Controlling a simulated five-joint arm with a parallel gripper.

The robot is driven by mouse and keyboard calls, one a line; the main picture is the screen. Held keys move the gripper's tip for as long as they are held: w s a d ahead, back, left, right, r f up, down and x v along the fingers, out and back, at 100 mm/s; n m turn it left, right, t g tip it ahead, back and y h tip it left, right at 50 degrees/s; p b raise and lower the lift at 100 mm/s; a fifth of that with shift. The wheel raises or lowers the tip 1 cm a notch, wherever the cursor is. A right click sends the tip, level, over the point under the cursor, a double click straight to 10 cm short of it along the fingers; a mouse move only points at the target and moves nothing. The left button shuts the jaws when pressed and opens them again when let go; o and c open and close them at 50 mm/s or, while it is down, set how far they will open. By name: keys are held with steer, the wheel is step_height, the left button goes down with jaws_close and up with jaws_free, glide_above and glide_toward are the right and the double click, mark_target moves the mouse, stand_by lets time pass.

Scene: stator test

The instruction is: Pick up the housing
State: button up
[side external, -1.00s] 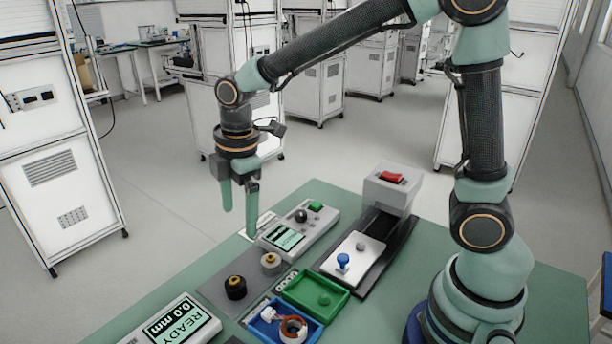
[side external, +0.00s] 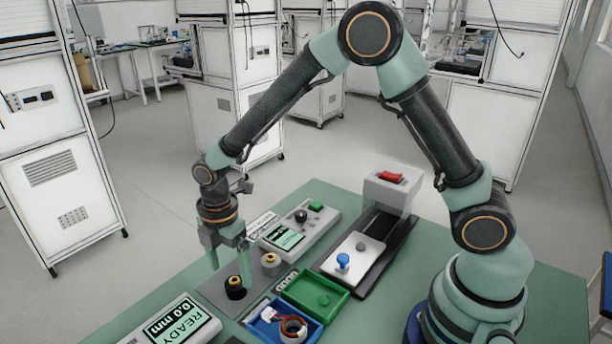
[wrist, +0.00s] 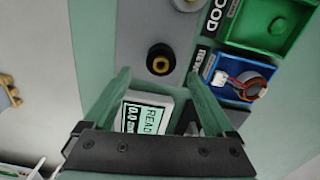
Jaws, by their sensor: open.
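My gripper (side external: 230,260) is open and empty, pointing down, with its two green fingers apart. It is above the grey plate's left part, close to a black round part with a brass centre (side external: 235,288). In the wrist view my gripper (wrist: 158,76) has that black part (wrist: 160,58) just beyond the fingertips, roughly between them. A second round part, pale with a brass centre (side external: 271,264), stands behind it on the plate. A white ring with copper winding (side external: 293,329) lies in the blue tray. I cannot tell which part is the housing.
A green tray (side external: 316,297) and a blue tray (side external: 262,330) stand right of the plate. A READY display box (side external: 185,322) is at front left. A meter with a green button (side external: 297,232) and a slide fixture with a red switch (side external: 393,178) stand behind.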

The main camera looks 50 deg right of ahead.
mark_target(233, 280)
steer(key=shift+d+f, duration=0.2)
steer(key=shift+f, duration=2.1)
jaws_close()
steer(key=shift+r, duration=0.2)
